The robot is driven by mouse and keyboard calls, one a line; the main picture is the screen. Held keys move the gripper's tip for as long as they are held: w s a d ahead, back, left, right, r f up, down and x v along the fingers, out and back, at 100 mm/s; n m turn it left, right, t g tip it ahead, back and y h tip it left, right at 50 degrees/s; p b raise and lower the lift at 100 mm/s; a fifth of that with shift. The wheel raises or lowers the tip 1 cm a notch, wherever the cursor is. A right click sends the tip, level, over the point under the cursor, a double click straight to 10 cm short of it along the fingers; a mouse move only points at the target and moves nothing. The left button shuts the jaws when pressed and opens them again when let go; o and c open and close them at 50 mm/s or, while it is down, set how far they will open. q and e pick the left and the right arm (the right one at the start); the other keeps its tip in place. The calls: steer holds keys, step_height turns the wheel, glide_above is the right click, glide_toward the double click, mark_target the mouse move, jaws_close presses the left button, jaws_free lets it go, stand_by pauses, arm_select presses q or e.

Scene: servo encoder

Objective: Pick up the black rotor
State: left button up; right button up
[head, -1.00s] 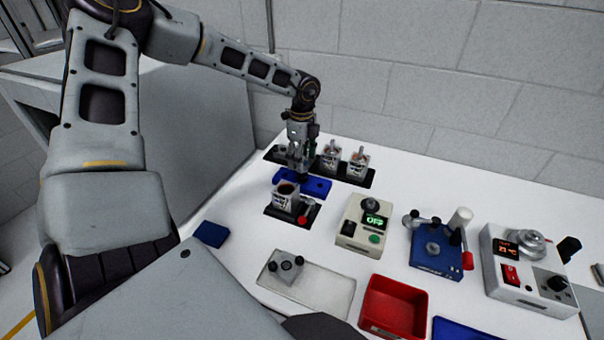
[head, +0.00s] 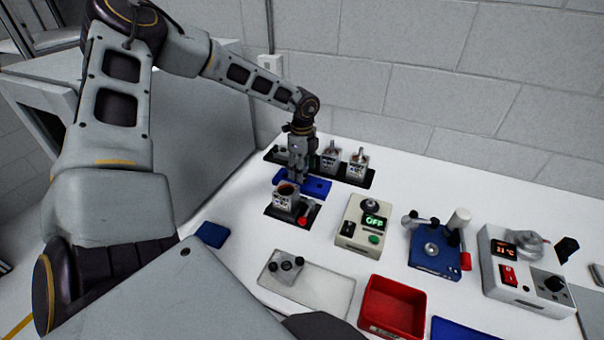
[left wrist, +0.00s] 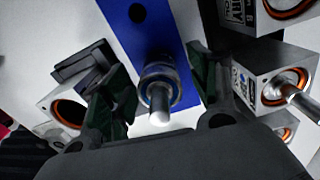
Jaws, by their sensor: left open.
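A rotor with a metal shaft and a dark, ringed body (left wrist: 157,78) stands on a blue holder (left wrist: 135,35) in the left wrist view. My left gripper (left wrist: 160,88) is open, with one finger on each side of the rotor and visible gaps between. The shaft tip points toward the wrist camera. In the head view my left gripper (head: 296,176) points down at the blue holder (head: 318,187) and hides the rotor. My right gripper is not in view.
An open housing with a copper ring (head: 286,198) stands in front of the holder. Two housings with shafts (head: 330,159) (head: 358,162) stand behind on a black rack. A control box (head: 362,225), a blue press (head: 436,250) and a red bin (head: 392,305) lie to the right.

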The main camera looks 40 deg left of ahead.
arm_select(q)
steer(key=shift+f, duration=0.65)
jaws_close()
steer(key=shift+r, duration=0.1)
stand_by(0.3)
